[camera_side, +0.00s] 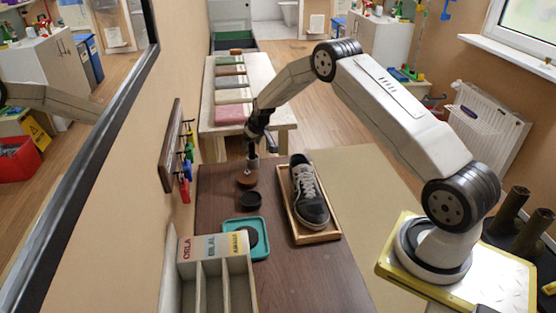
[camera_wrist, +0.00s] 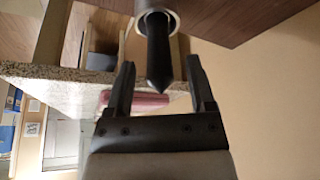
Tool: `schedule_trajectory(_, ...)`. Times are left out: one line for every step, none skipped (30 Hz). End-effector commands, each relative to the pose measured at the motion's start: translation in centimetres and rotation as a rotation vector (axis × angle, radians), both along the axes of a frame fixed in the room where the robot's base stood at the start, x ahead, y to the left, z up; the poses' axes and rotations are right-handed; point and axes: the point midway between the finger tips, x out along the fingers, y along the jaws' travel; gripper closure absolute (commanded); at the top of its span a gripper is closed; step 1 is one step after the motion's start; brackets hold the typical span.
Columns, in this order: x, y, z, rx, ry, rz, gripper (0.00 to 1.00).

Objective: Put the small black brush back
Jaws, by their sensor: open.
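A black, pointed, upright thing, likely the small black brush (camera_wrist: 158,45), shows in the wrist view. Its lower part is inside a round light-rimmed holder (camera_wrist: 172,8). My gripper (camera_wrist: 160,64) is open, with one finger on each side of the black point and a visible gap to both. In the side view my gripper (camera_side: 252,150) is low over the far left of the brown table, directly above the small cup-like holder (camera_side: 252,165). The brush is too small and dark to make out from the side.
A brown round piece (camera_side: 246,181) and a black round piece (camera_side: 250,199) lie near the holder. A teal tray (camera_side: 262,250), a labelled compartment box (camera_side: 200,257) and a shoe (camera_side: 308,195) in a wooden tray (camera_side: 318,237) stand nearer. Hooks (camera_side: 187,150) line the left wall.

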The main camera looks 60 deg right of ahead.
Motion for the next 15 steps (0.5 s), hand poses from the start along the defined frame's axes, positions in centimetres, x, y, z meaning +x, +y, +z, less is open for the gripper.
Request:
schedule_trajectory(-0.2,0.0,0.6,0.000,-0.002,0.000,0.30)
schedule_trajectory(-0.3,0.0,0.9,0.000,-0.001,0.000,0.30)
schedule_trajectory(-0.5,0.1,1.4,0.000,-0.001,0.000,0.30)
schedule_trajectory(-0.6,0.1,1.8,0.000,-0.002,0.000,0.30)
schedule_trajectory(-0.8,0.1,2.1,0.000,-0.001,0.000,0.30)
schedule_trajectory(-1.0,0.2,2.5,0.000,-0.002,0.000,0.30)
schedule_trajectory(-1.1,0.2,2.9,0.000,-0.002,0.000,0.30)
schedule_trajectory(-1.3,0.2,3.1,0.000,-0.001,0.000,0.30)
schedule_trajectory(-1.4,0.3,3.6,0.000,-0.002,0.000,0.30)
schedule_trajectory(-1.6,0.3,4.0,0.000,-0.001,0.000,0.30)
schedule_trajectory(-1.7,0.3,4.3,0.000,-0.001,-0.001,0.30)
schedule_trajectory(-1.9,0.3,4.8,0.000,-0.002,-0.001,0.30)
schedule_trajectory(-2.0,0.4,5.1,0.000,-0.001,-0.001,0.30)
schedule_trajectory(-2.2,0.4,5.5,0.000,-0.002,-0.001,0.30)
schedule_trajectory(-2.4,0.4,5.9,0.000,-0.002,-0.001,0.30)
